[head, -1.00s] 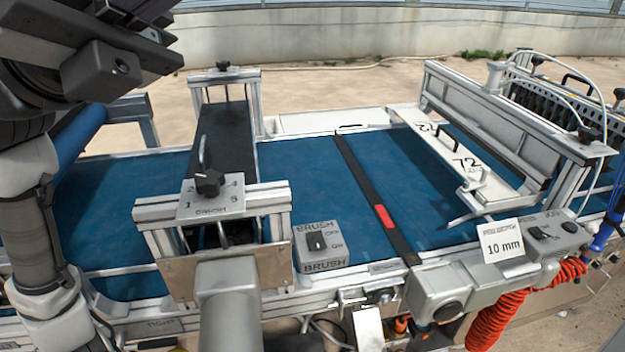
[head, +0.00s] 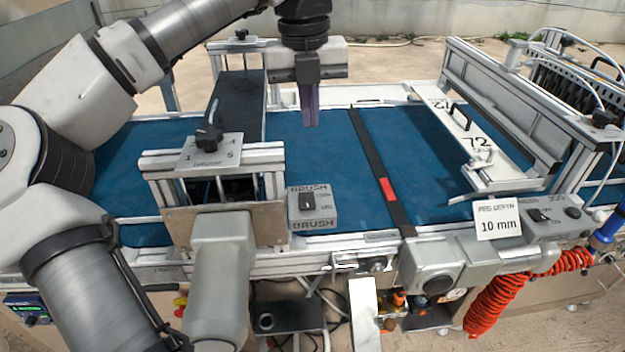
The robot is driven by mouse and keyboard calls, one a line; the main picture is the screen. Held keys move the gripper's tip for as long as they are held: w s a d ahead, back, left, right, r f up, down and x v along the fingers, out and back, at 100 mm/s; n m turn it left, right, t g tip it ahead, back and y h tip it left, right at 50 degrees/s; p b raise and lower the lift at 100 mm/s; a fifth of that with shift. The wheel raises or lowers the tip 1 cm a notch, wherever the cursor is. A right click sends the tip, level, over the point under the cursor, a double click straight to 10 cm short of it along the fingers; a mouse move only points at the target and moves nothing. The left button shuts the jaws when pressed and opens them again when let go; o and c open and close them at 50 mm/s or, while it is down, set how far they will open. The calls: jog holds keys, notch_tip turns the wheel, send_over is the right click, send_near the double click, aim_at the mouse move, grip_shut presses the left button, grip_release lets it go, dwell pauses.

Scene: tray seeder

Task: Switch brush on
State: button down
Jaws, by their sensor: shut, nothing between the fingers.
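The brush switch box (head: 313,209) is a small grey box marked BRUSH above and below, at the near edge of the blue belt. Its black rotary knob (head: 306,202) sits left of two small position labels; the lower one seems to read ON. The knob stands about upright, and I cannot tell for sure which label it is set to. My gripper (head: 312,124) points down above the belt, behind and above the switch box and apart from it. Its purple-grey fingers are shut with nothing between them.
The brush unit (head: 215,160) with its black height knob (head: 208,138) stands left of the switch. A black bar with a red mark (head: 388,190) crosses the belt (head: 345,205) to the right. A 10 mm sign (head: 498,220) and another switch box (head: 552,222) are further right.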

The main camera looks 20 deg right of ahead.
aim_at(306, 192)
jog(key=shift+w+a+y, duration=0.3)
jog(key=shift+a, duration=0.15)
jog(key=shift+f, duration=0.15)
notch_tip(306, 192, down, 14)
jog(key=p, duration=0.3)
jog(key=shift+r, duration=0.2)
jog(key=shift+f, duration=0.1)
